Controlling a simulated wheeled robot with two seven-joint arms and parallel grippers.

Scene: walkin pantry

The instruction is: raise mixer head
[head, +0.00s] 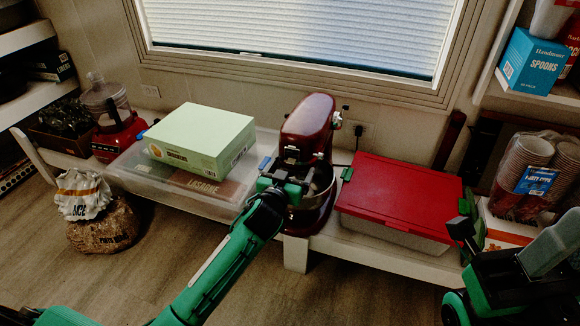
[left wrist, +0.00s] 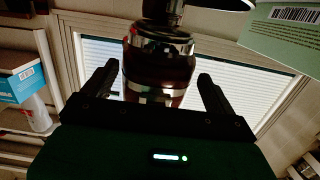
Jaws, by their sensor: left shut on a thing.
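The dark red stand mixer (head: 308,122) stands on the low white bench below the window. Its silver bowl (head: 318,184) shows partly behind my gripper. My left gripper (head: 284,178) reaches the front of the mixer and is shut on the mixer head. In the left wrist view the red and chrome mixer head (left wrist: 158,72) sits between the two dark fingers of my left gripper (left wrist: 157,80). The head's exact tilt is hard to tell. My right gripper (head: 464,220) is at the lower right, away from the mixer; its jaw opening is unclear.
A clear bin (head: 135,172) with a green box (head: 203,133) on top stands left of the mixer. A red-lidded bin (head: 400,195) stands close on its right. Cups (head: 525,165) stand farther right. A food processor (head: 108,108) is at far left.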

